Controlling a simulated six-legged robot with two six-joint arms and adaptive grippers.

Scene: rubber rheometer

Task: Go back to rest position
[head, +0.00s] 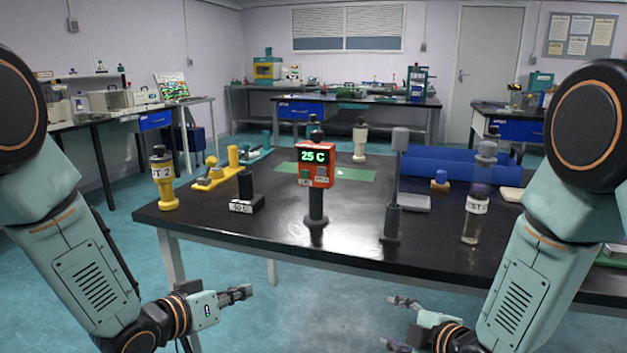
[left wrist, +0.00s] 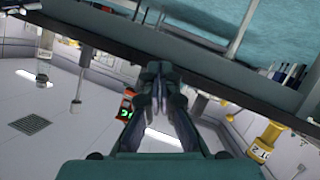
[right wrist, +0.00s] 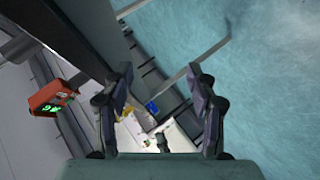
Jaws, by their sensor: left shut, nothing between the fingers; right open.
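My left gripper (head: 237,294) is in front of the black table's near edge, low and left of centre in the head view. It is shut and empty; its fingers meet in the left wrist view (left wrist: 160,92). My right gripper (head: 394,321) is also in front of the table, low and right of centre. Its fingers are spread apart with nothing between them in the right wrist view (right wrist: 160,95). Both grippers are clear of the table items. The red device reading 25 C (head: 316,163) stands upright on the table between the two arms.
The teal floor (head: 285,325) between my grippers is open.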

